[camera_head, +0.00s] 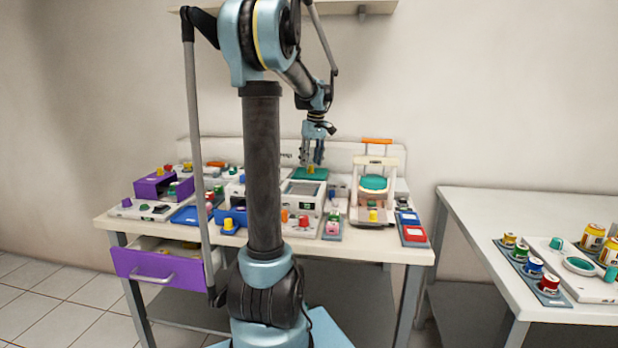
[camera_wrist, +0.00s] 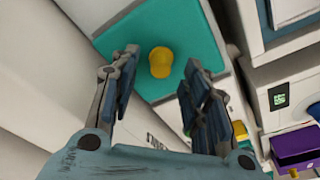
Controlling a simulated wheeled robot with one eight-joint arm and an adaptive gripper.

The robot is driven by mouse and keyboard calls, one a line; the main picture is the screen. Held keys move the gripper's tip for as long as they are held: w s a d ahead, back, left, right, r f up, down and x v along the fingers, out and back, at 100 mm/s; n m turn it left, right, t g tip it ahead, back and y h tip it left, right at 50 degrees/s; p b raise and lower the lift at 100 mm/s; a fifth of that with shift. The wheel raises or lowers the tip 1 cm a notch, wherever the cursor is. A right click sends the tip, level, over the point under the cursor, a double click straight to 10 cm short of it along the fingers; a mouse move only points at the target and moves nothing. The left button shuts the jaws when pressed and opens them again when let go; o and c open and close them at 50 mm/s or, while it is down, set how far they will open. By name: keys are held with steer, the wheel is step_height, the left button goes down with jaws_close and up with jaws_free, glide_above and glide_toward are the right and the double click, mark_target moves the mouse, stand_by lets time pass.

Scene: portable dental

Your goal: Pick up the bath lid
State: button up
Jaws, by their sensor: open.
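The bath lid is a flat teal plate (camera_head: 300,174) with a yellow knob (camera_head: 311,169), near the back middle of the bench. In the wrist view the teal lid (camera_wrist: 190,22) fills the top middle, with its round yellow knob (camera_wrist: 160,62) standing up from it. My gripper (camera_head: 312,160) points down just above the lid. In the wrist view my gripper (camera_wrist: 160,60) is open, its two fingers apart on either side of the knob with gaps to it. Nothing is held. Whether the fingertips are level with the knob is unclear.
A white device with a grey top (camera_head: 303,190) stands in front of the lid. A white stand with an orange handle (camera_head: 376,141) is at right, and a purple box (camera_head: 163,186) at left. An open purple drawer (camera_head: 160,268) juts from the bench (camera_head: 400,252). A side table (camera_head: 480,205) stands at right.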

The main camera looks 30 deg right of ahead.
steer(key=shift+w+f, duration=0.15)
steer(key=shift+f, duration=0.9)
jaws_close()
steer(key=shift+r, duration=0.1)
